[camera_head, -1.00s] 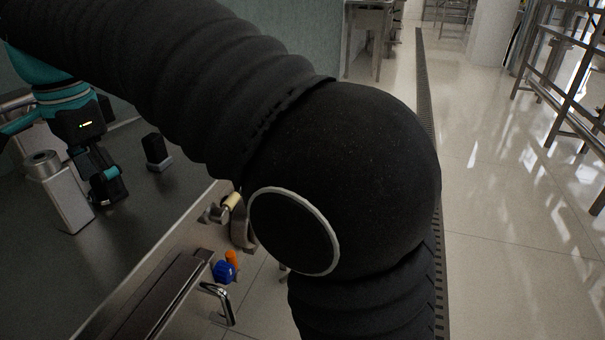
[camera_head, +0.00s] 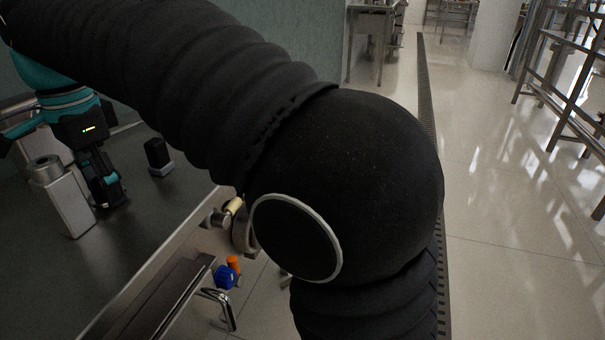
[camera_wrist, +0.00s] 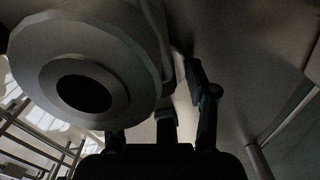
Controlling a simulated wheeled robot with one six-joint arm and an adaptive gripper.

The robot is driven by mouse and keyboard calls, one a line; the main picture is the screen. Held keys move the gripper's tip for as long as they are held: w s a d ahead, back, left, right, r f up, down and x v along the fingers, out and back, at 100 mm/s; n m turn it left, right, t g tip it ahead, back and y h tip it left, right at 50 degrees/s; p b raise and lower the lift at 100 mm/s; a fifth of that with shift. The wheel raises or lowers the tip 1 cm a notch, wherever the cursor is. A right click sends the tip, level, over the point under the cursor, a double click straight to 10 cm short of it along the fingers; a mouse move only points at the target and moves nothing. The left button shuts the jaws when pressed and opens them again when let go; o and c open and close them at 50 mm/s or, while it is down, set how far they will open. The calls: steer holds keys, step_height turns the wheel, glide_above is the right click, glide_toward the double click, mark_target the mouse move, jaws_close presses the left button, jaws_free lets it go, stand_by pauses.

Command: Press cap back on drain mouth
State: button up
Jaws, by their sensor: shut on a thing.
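My gripper (camera_head: 107,192), black below a teal wrist, points down over the dark surface at the left of the head view. In the wrist view my gripper (camera_wrist: 165,132) has its fingers around a small dark grey piece (camera_wrist: 166,128); whether this is the cap is too dark to tell. A large pale round fitting (camera_wrist: 128,85) with a dark round opening fills the upper left of the wrist view, beside the fingers. I cannot tell for sure whether it is the drain mouth. No cap can be told apart in the head view.
A metal block with a round top (camera_head: 68,202) stands close left of my gripper. A small black block (camera_head: 158,156) stands to its right. Blue (camera_head: 224,277) and orange (camera_head: 233,263) parts sit by a metal handle (camera_head: 219,308). The tiled floor (camera_head: 500,210) at right is open.

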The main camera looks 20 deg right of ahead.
steer(key=shift+r+p, duration=0.8)
steer(key=shift+r, duration=1.05)
steer(key=shift+r, duration=0.1)
steer(key=shift+r, duration=2.4)
